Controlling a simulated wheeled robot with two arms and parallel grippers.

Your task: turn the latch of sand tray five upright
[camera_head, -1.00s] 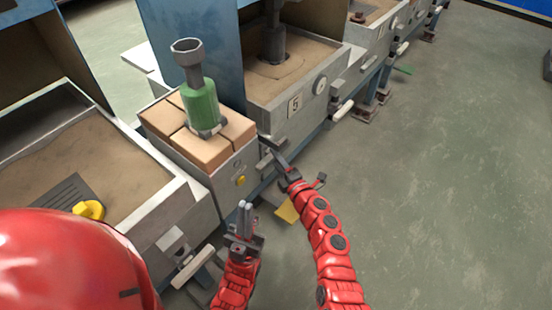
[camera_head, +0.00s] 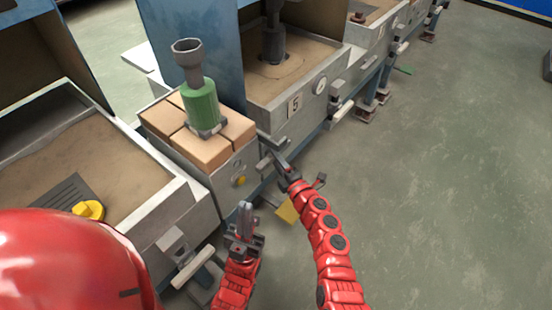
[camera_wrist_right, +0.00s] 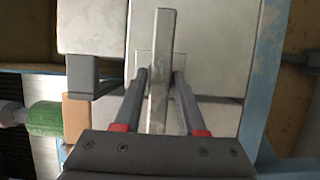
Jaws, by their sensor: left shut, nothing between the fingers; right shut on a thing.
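Sand tray five (camera_head: 285,122) is the grey sand-filled box with a "5" plate and a round dial on its front. My right gripper (camera_head: 278,155) is at the lower left end of that front. In the right wrist view its two dark fingers (camera_wrist_right: 160,78) are shut on a straight grey bar, the latch (camera_wrist_right: 160,30). The bar runs up and down that picture, whose view is turned sideways, so the latch appears to lie level. My left gripper (camera_head: 245,212) is shut and empty, below and left of the right one, in front of the brick block.
Tan bricks (camera_head: 205,152) bear a green cylinder (camera_head: 201,105) with a grey cup on top, left of tray five. The floor (camera_head: 440,190) at right is clear.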

